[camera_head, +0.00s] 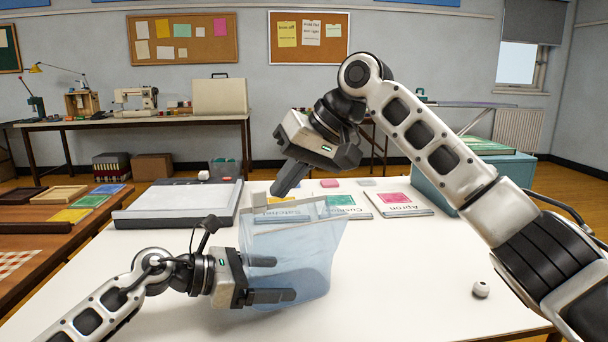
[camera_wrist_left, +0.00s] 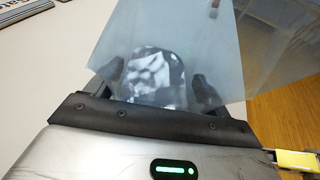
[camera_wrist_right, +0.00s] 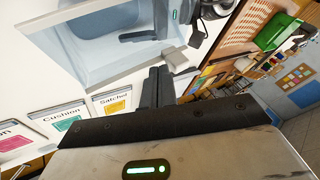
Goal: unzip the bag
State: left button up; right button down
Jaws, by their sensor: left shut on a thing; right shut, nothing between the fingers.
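A translucent blue bag (camera_head: 305,262) stands tilted above the white table, with a pale strip along its top edge. My left gripper (camera_head: 270,279) is shut on the bag's lower left side; the left wrist view shows the bag (camera_wrist_left: 215,45) between its fingers. A small grey block, apparently the zip slider (camera_head: 259,200), sits at the left end of the strip. It also shows in the right wrist view (camera_wrist_right: 175,59). My right gripper (camera_head: 280,188) is shut and empty, its tips just above and beside the slider. I cannot tell whether they touch. I cannot tell how far the zip is open.
Behind the bag lie labelled cards, among them "Apron" (camera_head: 397,203) and "Cushion" (camera_head: 343,205). A grey flat case (camera_head: 178,205) is at the back left, and a teal box (camera_head: 510,168) at the back right. A small white object (camera_head: 481,289) lies right.

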jog(key=shift+s+a, duration=0.1)
jog(key=shift+a, duration=0.2)
jog(key=shift+s+a, duration=0.25)
jog(key=shift+a, duration=0.4)
jog(key=shift+s+a, duration=0.2)
jog(key=shift+a, duration=0.4)
jog(key=shift+d, duration=0.15)
send_near(261, 191)
jog(key=d, duration=0.4)
jog(key=w+v, duration=0.1)
jog(key=v, duration=1.1)
jog(key=shift+r, duration=0.35)
jog(key=shift+s, duration=0.1)
